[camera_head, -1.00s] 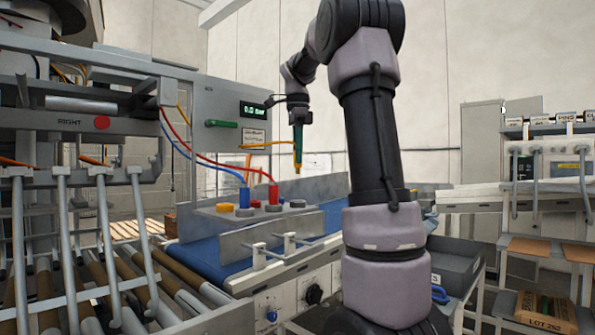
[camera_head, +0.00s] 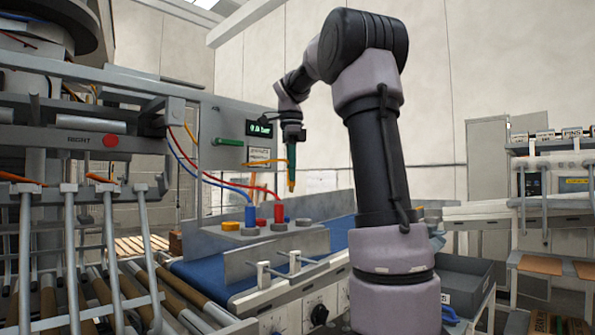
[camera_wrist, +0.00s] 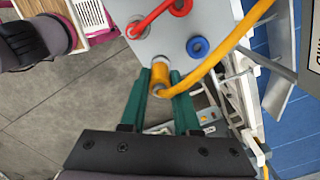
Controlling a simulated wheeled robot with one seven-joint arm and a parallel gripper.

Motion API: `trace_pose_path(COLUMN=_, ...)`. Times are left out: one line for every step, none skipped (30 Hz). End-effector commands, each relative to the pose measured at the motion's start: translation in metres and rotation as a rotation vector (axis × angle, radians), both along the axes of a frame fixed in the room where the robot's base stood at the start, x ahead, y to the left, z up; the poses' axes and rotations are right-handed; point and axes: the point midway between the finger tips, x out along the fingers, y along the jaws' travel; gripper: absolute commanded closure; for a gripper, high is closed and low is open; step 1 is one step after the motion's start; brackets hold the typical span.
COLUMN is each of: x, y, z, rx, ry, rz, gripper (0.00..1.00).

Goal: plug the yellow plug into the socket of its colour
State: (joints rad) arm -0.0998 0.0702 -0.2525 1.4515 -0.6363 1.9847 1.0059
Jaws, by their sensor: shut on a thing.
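My gripper (camera_head: 291,160) has green fingers pointing down and is shut on the yellow plug (camera_head: 291,186). In the wrist view the yellow plug (camera_wrist: 160,72) is between the fingertips (camera_wrist: 161,88), with its yellow cable (camera_wrist: 215,57) curving off to the upper right. The plug is in the air, above and right of the red plug in the head view. The yellow socket (camera_head: 230,226) is at the left end of the grey socket block (camera_head: 210,238). The plug's lower tip is hidden in the wrist view.
A blue plug (camera_head: 250,215) and a red plug (camera_head: 278,211) stand upright in the block with cables rising left. Several grey round pieces (camera_head: 303,222) sit beside them. A metal side rail (camera_head: 300,246) runs in front, along the blue conveyor (camera_head: 205,275).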

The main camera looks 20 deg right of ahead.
Motion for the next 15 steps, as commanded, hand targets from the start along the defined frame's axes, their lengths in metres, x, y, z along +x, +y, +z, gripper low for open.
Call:
trace_pose_path(x=0.0, y=0.004, z=-0.001, rx=0.0, ry=0.0, rz=0.001, gripper=1.0)
trace_pose_path(x=0.001, y=0.006, z=-0.001, rx=0.0, ry=0.0, rz=0.002, gripper=1.0)
trace_pose_path(x=0.001, y=0.009, z=-0.002, rx=0.0, ry=0.0, rz=0.002, gripper=1.0)
trace_pose_path(x=0.001, y=0.01, z=-0.002, rx=0.0, ry=0.0, rz=0.002, gripper=1.0)
trace_pose_path(x=0.001, y=0.012, z=-0.003, rx=0.0, ry=0.0, rz=0.001, gripper=1.0)
trace_pose_path(x=0.001, y=0.015, z=-0.003, rx=0.0, ry=0.0, rz=0.001, gripper=1.0)
trace_pose_path(x=0.002, y=0.017, z=-0.004, rx=0.0, ry=0.0, rz=0.001, gripper=1.0)
trace_pose_path(x=0.002, y=0.019, z=-0.004, rx=0.0, ry=0.0, rz=0.002, gripper=1.0)
trace_pose_path(x=0.002, y=0.022, z=-0.005, rx=0.0, ry=0.0, rz=0.002, gripper=1.0)
trace_pose_path(x=0.002, y=0.024, z=-0.005, rx=0.0, ry=0.0, rz=0.001, gripper=1.0)
trace_pose_path(x=0.002, y=0.026, z=-0.006, rx=0.0, ry=0.001, rz=0.001, gripper=1.0)
trace_pose_path(x=0.003, y=0.029, z=-0.006, rx=0.0, ry=0.001, rz=0.002, gripper=1.0)
trace_pose_path(x=0.003, y=0.031, z=-0.006, rx=0.0, ry=0.001, rz=0.002, gripper=1.0)
trace_pose_path(x=0.003, y=0.033, z=-0.007, rx=0.0, ry=0.001, rz=0.002, gripper=1.0)
trace_pose_path(x=0.004, y=0.036, z=-0.007, rx=0.0, ry=0.0, rz=0.001, gripper=1.0)
